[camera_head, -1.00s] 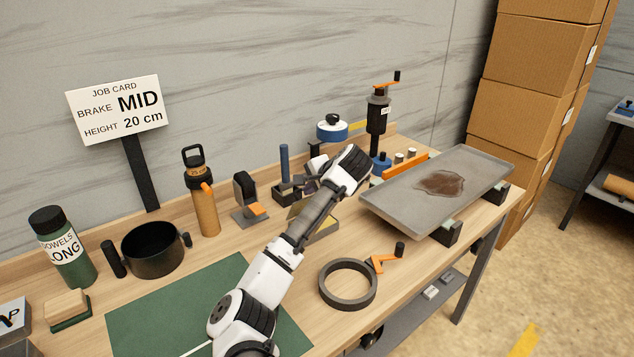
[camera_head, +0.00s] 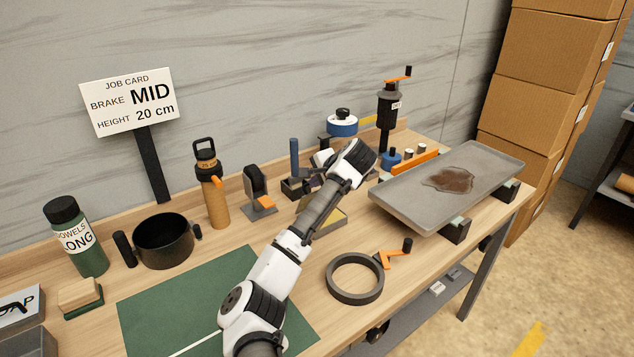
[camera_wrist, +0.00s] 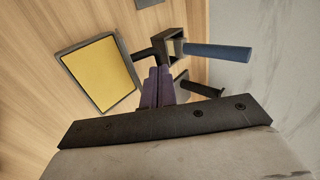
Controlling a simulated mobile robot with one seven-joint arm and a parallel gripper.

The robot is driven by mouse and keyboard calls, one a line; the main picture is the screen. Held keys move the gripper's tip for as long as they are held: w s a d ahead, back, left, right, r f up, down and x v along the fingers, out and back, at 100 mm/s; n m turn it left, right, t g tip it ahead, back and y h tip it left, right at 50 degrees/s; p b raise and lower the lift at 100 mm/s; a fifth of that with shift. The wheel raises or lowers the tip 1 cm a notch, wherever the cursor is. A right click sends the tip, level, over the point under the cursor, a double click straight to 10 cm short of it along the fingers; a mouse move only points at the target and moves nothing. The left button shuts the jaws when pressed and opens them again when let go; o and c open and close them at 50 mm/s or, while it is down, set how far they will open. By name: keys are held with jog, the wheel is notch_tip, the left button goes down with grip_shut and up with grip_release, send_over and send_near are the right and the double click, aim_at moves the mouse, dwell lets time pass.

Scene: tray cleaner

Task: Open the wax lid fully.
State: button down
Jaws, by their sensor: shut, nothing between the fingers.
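A shallow grey-framed box with a flat yellow surface (camera_wrist: 103,72), apparently the wax, shows at the left in the wrist view. In the head view it lies on the bench (camera_head: 328,219), partly hidden behind my arm. Whether the fingers touch the bar is unclear. In the head view my wrist hides most of this.
A blue-handled tool (camera_wrist: 217,51) stands in a black holder (camera_wrist: 173,42) close to my fingers. A dark peg (camera_wrist: 205,90) is right of them. A grey tray (camera_head: 410,215) with a brown stain is to the right. A black ring (camera_head: 355,298) lies in front.

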jog(key=shift+w+a, duration=0.1)
jog(key=shift+w, duration=0.05)
jog(key=shift+w+a+r+p, duration=0.15)
jog(key=shift+w+a+p, duration=0.3)
jog(key=shift+w, duration=0.1)
jog(key=shift+w+a+r+p, duration=0.15)
jog(key=shift+w+a+p, duration=0.25)
jog(key=shift+w, duration=0.15)
jog(key=shift+w+a+f+p, duration=0.35)
jog(key=shift+w+a, duration=0.25)
jog(key=shift+w, duration=0.25)
jog(key=shift+w+a+f+p, duration=0.2)
jog(key=shift+w+a+p, duration=0.1)
jog(key=shift+w+a, duration=0.45)
jog(key=shift+w+d, duration=0.1)
jog(key=shift+w, duration=0.05)
jog(key=shift+r, duration=0.1)
